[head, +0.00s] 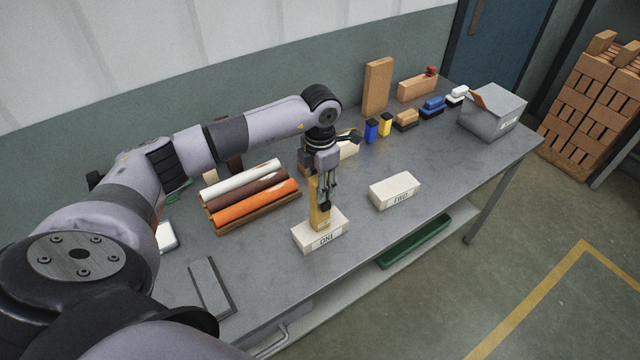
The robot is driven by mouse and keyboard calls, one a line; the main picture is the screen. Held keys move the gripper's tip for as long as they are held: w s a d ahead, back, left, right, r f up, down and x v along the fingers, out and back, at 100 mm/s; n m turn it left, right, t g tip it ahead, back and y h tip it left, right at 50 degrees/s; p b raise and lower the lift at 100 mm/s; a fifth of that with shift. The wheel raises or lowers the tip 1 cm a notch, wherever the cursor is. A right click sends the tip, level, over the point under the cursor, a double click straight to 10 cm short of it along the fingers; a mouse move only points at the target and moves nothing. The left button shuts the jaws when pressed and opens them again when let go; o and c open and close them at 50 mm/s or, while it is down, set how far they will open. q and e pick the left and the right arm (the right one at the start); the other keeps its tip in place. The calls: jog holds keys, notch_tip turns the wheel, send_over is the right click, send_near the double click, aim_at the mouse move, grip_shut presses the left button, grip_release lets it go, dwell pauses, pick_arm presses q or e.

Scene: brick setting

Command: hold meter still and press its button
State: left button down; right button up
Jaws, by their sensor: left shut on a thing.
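The meter (316,212) is a narrow yellow upright thing. It stands at a pale block (304,237) with dark lettering on its front, near the table's front edge; its foot seems to touch the block's top. My left gripper (325,200) points down from above and is shut on the meter. The fingers and wrist hide part of it, and I cannot make out its button. My right gripper is not in view.
A second pale lettered block (394,190) lies to the right on the grey table (440,165). Rolls (255,207) in white, brown and orange lie left. Brushes, small bottles and a grey box (492,112) stand further back right. The table between is clear.

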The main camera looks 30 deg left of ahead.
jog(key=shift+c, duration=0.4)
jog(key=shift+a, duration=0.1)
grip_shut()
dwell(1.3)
